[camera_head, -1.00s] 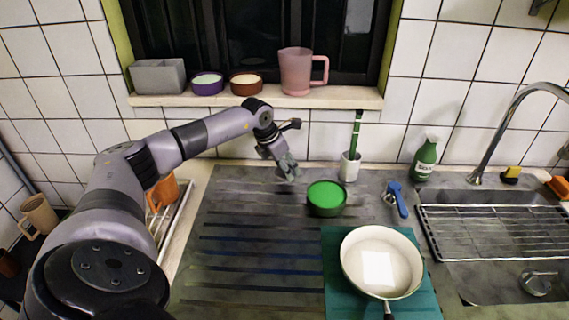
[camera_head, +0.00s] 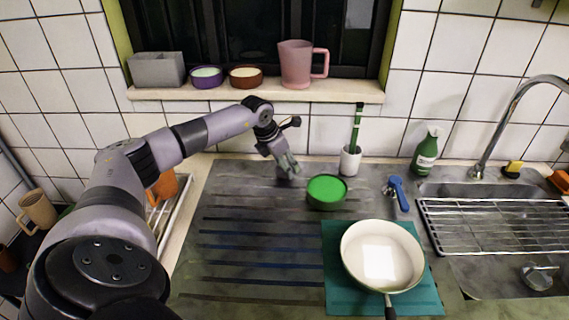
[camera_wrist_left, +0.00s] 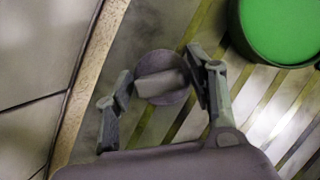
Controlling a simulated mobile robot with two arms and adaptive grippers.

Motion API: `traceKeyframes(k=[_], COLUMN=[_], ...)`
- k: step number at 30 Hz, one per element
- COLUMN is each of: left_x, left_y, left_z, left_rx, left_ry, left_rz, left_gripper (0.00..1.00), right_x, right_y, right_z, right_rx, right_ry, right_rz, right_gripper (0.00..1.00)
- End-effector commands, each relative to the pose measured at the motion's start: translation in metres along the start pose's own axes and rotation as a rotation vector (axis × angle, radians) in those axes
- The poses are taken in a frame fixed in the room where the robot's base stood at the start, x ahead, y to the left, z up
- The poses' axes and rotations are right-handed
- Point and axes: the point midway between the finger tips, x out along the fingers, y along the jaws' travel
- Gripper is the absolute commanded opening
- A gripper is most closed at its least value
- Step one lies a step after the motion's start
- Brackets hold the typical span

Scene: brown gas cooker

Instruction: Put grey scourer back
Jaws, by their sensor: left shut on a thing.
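My left gripper (camera_head: 286,170) is low over the back of the grey ribbed worktop, left of a green-topped round container (camera_head: 327,191). In the left wrist view the gripper (camera_wrist_left: 162,84) has its two fingers on either side of the grip of a small round grey object (camera_wrist_left: 163,92), which looks like the grey scourer. It is shut on that grip. The scourer is close to the worktop; I cannot tell whether it touches. In the head view the scourer is hard to make out at the fingertips. My right gripper is not in view.
A white cup with a green brush (camera_head: 350,160) stands behind the green container (camera_wrist_left: 285,28). A white pan (camera_head: 382,255) lies on a teal mat (camera_head: 338,300). The sill (camera_head: 215,97) holds a grey box, bowls and a pink jug. The ribbed worktop (camera_head: 235,225) is clear in front.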

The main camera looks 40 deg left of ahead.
Motion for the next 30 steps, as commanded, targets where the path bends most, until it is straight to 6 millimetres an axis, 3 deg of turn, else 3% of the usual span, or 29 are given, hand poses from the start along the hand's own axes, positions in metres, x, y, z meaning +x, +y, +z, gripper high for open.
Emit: traceKeyframes(k=[30], left_x=[0.012], left_y=[0.000], left_z=[-0.004], left_rx=[0.000], left_ry=[-0.001], left_rz=[0.000], left_gripper=[0.28], right_x=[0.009], right_y=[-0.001], right_z=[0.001], right_rx=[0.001], right_ry=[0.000], right_rz=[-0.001], right_gripper=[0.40])
